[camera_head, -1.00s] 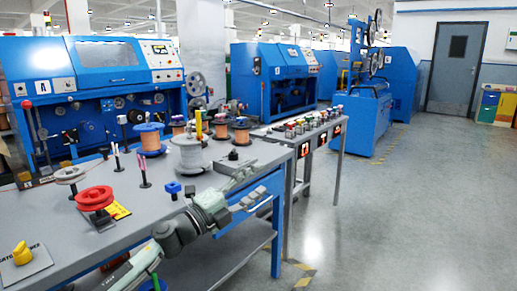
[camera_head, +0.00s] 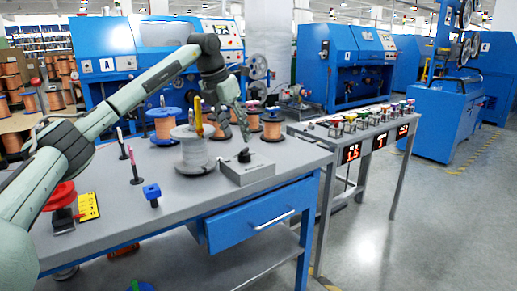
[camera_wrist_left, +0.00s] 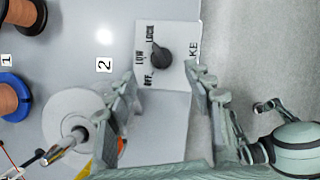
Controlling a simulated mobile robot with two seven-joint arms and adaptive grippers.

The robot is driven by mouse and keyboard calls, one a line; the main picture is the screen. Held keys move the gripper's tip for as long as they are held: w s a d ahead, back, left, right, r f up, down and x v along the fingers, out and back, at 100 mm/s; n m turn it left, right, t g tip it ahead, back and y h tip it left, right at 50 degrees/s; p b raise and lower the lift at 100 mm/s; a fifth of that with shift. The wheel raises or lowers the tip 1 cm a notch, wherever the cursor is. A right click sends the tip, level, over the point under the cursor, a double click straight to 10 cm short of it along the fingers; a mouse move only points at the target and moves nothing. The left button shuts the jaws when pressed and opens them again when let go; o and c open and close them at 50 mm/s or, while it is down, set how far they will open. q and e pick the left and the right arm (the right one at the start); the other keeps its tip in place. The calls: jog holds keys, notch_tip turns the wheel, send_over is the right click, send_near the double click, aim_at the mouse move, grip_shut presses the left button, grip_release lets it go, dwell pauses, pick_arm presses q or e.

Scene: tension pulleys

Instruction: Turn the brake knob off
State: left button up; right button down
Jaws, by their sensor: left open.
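The brake box (camera_head: 247,173) is a light grey block with a black knob (camera_head: 244,155) on top, near the front edge of the workbench. In the left wrist view its plate (camera_wrist_left: 177,78) reads LOCK, LOW and OFF, and the black knob (camera_wrist_left: 161,56) seems to point toward LOCK. My left gripper (camera_head: 234,128) is above and behind the box, fingers pointing down. In the left wrist view its fingers (camera_wrist_left: 160,82) are spread wide, one on each side of the plate, with nothing between them. The knob appears beyond the fingertips, untouched. My right gripper is not identifiable.
A grey wire spool (camera_head: 194,150) stands close to the left of the box. It also shows beside a finger in the left wrist view (camera_wrist_left: 72,115). Copper spools (camera_head: 165,125) stand behind. A blue knob piece (camera_head: 152,193) is at the front. A button table (camera_head: 360,130) stands right.

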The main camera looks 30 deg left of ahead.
aim_at(243, 150)
pick_arm(q)
jog(key=x, duration=0.6)
jog(key=shift+s+f, duration=0.1)
jog(key=shift+f, duration=0.05)
jog(key=shift+w+f, duration=0.25)
jog(key=shift+f, duration=0.25)
pick_arm(e)
jog(key=shift+w+a+r+t, duration=0.2)
jog(key=shift+w+a+t, duration=0.25)
jog(key=shift+a, duration=0.1)
